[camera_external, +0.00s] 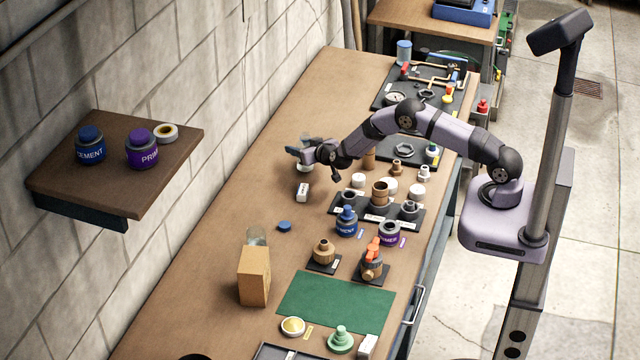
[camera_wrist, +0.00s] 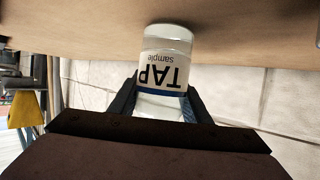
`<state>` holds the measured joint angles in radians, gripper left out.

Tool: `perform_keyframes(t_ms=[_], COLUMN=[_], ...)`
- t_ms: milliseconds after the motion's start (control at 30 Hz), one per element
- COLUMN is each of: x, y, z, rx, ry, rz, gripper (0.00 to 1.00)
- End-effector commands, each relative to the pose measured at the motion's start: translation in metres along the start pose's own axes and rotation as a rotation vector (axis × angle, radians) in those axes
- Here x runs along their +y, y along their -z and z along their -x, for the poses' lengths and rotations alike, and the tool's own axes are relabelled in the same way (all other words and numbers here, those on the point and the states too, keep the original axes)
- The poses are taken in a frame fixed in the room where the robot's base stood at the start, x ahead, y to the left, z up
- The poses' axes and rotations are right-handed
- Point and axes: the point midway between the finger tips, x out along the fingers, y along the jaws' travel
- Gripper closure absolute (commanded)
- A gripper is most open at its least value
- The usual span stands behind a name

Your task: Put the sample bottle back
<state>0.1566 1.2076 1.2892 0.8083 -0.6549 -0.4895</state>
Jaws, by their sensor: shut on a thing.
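The sample bottle (camera_wrist: 165,70) is clear, with a white label reading "TAP sample" and a blue band. In the wrist view it sits between the two dark fingers of my gripper (camera_wrist: 162,105), which is shut on it. The wrist picture is upside down, so the bottle is upright with its base toward the bench. I cannot tell whether the base touches the bench. In the external view my gripper (camera_external: 303,153) is low over the bench's wall side, and the bottle is mostly hidden there.
On the wooden bench (camera_external: 230,185), a small white block (camera_external: 303,191) stands just in front of my gripper. Nearer are a blue cap (camera_external: 285,226), a clear glass (camera_external: 257,236), a cardboard box (camera_external: 254,275) and a green mat (camera_external: 335,308). Fittings crowd the right. A wall shelf (camera_external: 110,185) holds tins.

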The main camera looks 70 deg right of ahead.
Motion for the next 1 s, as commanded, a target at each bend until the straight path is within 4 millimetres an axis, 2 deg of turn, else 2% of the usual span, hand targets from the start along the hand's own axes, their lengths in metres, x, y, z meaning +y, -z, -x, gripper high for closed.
perform_keyframes(t_ms=[433,467,500,533,1000], x=[-0.0001,0.0000,0.0000,0.0000,-0.0002], y=[-0.0048,-0.0037,-0.0036,-0.0037,0.0002], z=[-0.0022,-0.0016,-0.0015,-0.0015,0.0012], rx=[0.001,0.000,0.000,0.000,0.000], ry=[0.000,0.000,0.000,0.000,0.000], rz=[0.000,0.000,0.000,0.000,0.000], gripper=[0.82,0.49,0.40,0.38,0.38])
